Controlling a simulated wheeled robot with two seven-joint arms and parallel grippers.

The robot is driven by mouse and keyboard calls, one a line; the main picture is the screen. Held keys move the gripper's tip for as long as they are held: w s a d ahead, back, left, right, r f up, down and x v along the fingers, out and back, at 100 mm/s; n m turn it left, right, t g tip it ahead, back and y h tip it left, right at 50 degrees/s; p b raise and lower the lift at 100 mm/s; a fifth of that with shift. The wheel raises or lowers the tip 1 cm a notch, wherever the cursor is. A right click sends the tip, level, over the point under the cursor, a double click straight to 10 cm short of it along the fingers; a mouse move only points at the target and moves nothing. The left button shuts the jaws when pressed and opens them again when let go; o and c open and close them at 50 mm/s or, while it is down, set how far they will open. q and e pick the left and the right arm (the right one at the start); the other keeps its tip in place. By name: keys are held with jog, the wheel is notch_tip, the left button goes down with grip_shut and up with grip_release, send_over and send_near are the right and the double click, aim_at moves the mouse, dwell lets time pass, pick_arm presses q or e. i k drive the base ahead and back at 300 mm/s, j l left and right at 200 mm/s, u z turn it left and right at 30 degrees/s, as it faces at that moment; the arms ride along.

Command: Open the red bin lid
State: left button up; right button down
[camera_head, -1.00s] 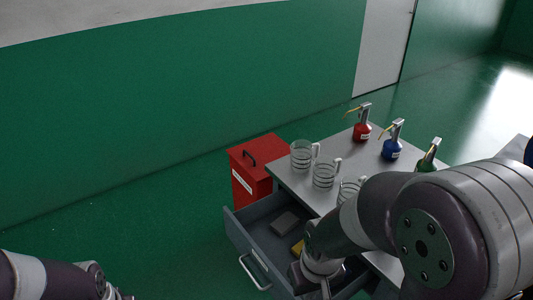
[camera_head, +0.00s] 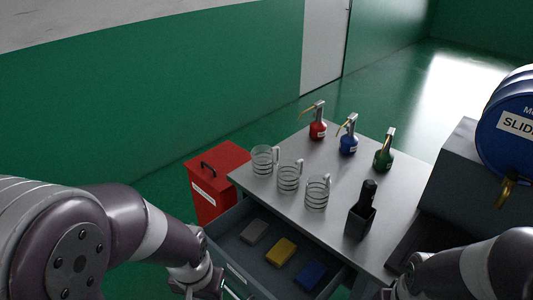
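The red bin (camera_head: 207,200) stands on the floor at the left end of the table.
An open drawer (camera_head: 225,222) holds grey, yellow and blue blocks and juts out beside the bin. The table (camera_head: 330,165) carries several glass mugs (camera_head: 289,177), red, blue and green bottles, and a black holder (camera_head: 360,222). A blue drum (camera_head: 510,135) is at right.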

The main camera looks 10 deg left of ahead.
aim_at(212, 165)
jog(key=i+j+z, duration=0.3)
jog(key=j+z, duration=0.3)
jog(key=i+j+z, duration=0.15)
jog(key=j+z, duration=0.15)
jog(key=j, duration=0.2)
jog(key=i+j+z, duration=0.1)
jog(key=j+z, duration=0.5)
jog(key=j, duration=0.25)
